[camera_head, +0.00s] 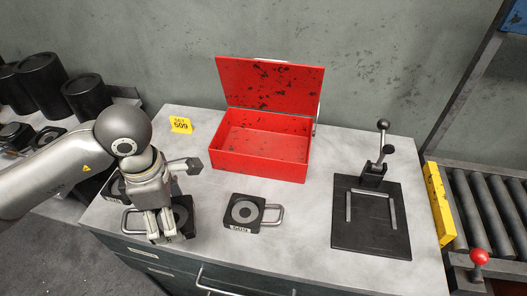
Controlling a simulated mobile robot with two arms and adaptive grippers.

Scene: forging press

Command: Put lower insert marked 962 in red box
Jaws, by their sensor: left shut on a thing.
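My left gripper (166,232) reaches down over the front left of the workbench. It is shut on a dark square insert (184,214) with a metal loop handle (129,222) on its left side. The fingers cover much of this insert, and its marking cannot be read. A second dark insert (245,211) with a grey ring and a right-side handle lies free to the right; its label seems to read 509. Another insert (114,190) is partly hidden behind my arm. The red box (262,164) stands open and empty at the back, its lid raised. My right gripper is not in view.
A yellow sign (181,125) reading SET 509 stands left of the box. A black plate with a lever clamp (371,232) is at the right. A roller conveyor (484,205) lies beyond the bench's right edge. Black cylinders (42,77) stand at the left. Bench between box and plate is clear.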

